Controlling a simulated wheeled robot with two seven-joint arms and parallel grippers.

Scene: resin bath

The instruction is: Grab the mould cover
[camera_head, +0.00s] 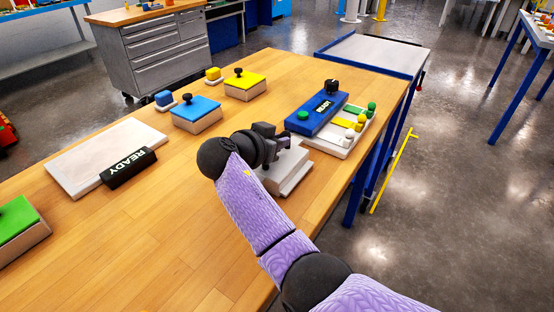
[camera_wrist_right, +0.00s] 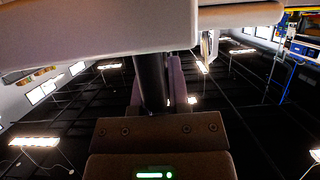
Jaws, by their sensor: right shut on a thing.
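A pale grey-white mould cover (camera_head: 284,167) shows in the head view, stacked flat in pale layers near the table's right edge. My right gripper (camera_head: 285,144) is directly above it, shut on its upper part; the jaws hide the exact grip. I cannot tell whether the cover is clear of what lies beneath. In the right wrist view, pale slab-like surfaces (camera_wrist_right: 100,35) fill the top, and a dark post (camera_wrist_right: 150,80) stands below them. My left gripper is not in view.
Blue (camera_head: 196,109), yellow (camera_head: 244,82) and green (camera_head: 17,219) lidded blocks stand on the wooden table. A white board (camera_head: 100,150) with a black READY block (camera_head: 129,168) lies left.

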